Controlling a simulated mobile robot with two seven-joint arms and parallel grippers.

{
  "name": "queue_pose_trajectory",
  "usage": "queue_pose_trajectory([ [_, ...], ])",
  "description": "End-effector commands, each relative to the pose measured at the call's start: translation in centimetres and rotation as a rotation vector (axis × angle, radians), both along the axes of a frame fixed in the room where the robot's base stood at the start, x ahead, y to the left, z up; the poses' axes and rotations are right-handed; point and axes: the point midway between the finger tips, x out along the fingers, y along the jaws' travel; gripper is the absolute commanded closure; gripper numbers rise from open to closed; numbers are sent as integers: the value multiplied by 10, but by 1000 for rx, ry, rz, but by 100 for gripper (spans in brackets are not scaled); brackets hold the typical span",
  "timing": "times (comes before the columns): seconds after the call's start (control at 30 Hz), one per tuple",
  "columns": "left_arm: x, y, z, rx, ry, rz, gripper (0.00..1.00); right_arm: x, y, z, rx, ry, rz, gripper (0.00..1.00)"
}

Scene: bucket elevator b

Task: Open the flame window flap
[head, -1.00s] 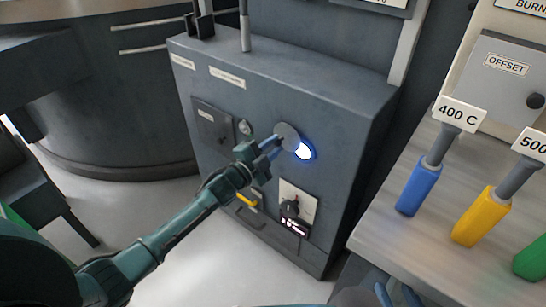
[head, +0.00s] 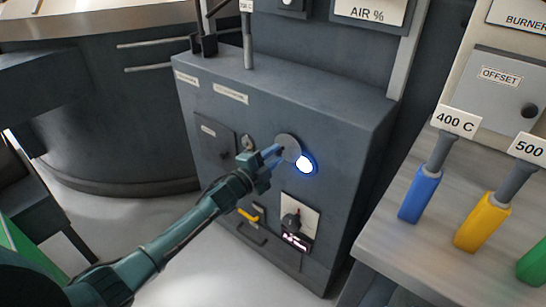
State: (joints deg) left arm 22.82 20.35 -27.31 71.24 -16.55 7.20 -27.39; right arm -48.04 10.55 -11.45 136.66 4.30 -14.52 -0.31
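The flame window flap (head: 289,146) is a round grey disc on the front of a dark grey cabinet. It sits up and left of the glowing blue-white flame window (head: 305,163), which shows beside its lower right edge. My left gripper (head: 276,153) reaches in from the lower left, its blue fingers at the disc's lower left, at a small dark knob. The fingers look close together, but whether they grip the knob is too small to tell. My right gripper is out of view.
The cabinet (head: 285,100) has a small door (head: 214,133) on the left and a dial panel (head: 298,219) with a lit display below. A yellow handle (head: 247,214) is low down. At right, a counter (head: 390,245) carries blue, yellow and green handled tools.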

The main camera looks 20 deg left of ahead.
Motion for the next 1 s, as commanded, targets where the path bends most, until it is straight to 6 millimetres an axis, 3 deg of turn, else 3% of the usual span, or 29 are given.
queue_pose_trajectory([
  [0.2, 0, 0, 0, -1, 0, 0, 58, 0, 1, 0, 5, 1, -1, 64],
  [0.57, -8, 3, 0, -1, 2, 1, 58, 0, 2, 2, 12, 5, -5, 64],
  [1.0, -91, 37, -1, 0, 4, 1, 58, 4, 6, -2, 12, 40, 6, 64],
])
